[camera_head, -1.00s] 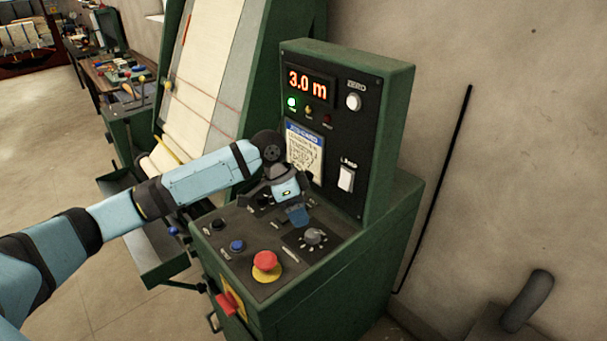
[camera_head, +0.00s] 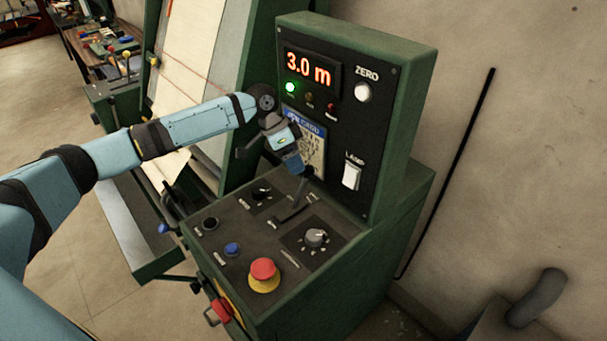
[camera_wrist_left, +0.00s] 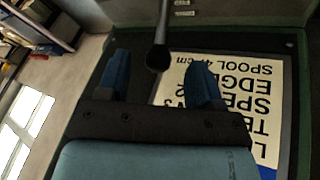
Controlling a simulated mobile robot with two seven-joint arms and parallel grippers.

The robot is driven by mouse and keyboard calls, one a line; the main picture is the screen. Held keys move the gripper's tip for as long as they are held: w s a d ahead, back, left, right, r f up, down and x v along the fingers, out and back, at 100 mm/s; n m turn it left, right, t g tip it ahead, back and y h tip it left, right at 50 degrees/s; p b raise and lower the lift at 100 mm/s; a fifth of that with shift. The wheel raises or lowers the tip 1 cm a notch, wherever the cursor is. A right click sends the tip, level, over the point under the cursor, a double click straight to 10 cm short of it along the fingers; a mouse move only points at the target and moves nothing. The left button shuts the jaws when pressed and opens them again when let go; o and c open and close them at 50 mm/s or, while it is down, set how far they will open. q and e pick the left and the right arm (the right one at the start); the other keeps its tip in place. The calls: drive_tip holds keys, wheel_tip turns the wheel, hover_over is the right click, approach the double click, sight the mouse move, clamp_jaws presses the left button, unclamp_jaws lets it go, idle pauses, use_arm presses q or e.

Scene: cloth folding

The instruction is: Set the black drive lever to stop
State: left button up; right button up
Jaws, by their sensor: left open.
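The black drive lever (camera_head: 300,190) rises from a slot in the top of the green control console, with its upper end close to my left gripper. My left gripper (camera_head: 300,168) is above the panel, blue fingers pointing down toward the lever. In the left wrist view the fingers (camera_wrist_left: 158,80) are apart, and the lever's rod with its round black knob (camera_wrist_left: 158,57) shows between them, touching neither finger visibly. The labels beside the lever slot are too small to read. My right gripper is not in view.
The panel also carries a red emergency button (camera_head: 263,272), a grey dial (camera_head: 315,237), a blue button (camera_head: 232,249) and a small black knob (camera_head: 261,192). Behind stands the upright display (camera_head: 309,73) reading 3.0 m, with a paper card (camera_head: 306,138) on its face.

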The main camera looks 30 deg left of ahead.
sight(304, 175)
use_arm(q)
drive_tip(key=x, duration=0.6)
drive_tip(key=shift+p, duration=0.35)
clamp_jaws()
drive_tip(key=shift+w, duration=0.1)
